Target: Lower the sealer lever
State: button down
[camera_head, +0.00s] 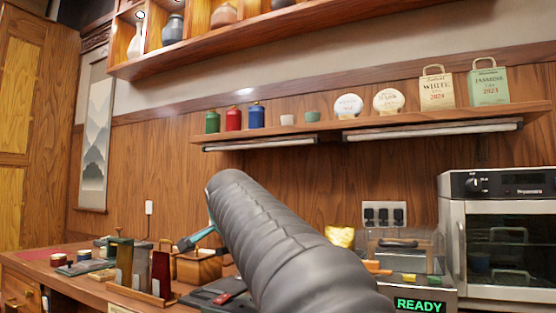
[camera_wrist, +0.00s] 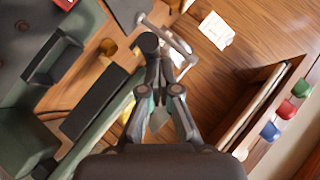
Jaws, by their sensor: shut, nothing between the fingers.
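In the wrist view a grey metal bar with a dark rounded end, which looks like the sealer lever (camera_wrist: 178,40), lies just beyond my fingertips. My gripper (camera_wrist: 160,72) is shut with nothing held, its fingers pointing at the dark end. I cannot tell whether they touch it. A green-grey machine body with dark pads (camera_wrist: 93,100) fills the left of this view; it may be the sealer. A lit READY display (camera_head: 420,304) shows low at the right.
A wall shelf (camera_head: 330,133) holds canisters, tea cakes and paper bags. A steel oven (camera_head: 508,235) stands at the right, beside a clear-sided box with a black handle (camera_head: 400,243). Blocks and small holders (camera_head: 140,270) crowd the counter at left. A white card (camera_wrist: 216,30) is on the wood.

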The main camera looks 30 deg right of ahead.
jog(key=shift+f, duration=0.85)
jog(key=s+a+r+p, duration=0.1)
jog(key=s+a+r, duration=0.1)
jog(key=s+r, duration=0.7)
jog(key=shift+s+a+r, duration=0.15)
jog(key=shift+r, duration=0.5)
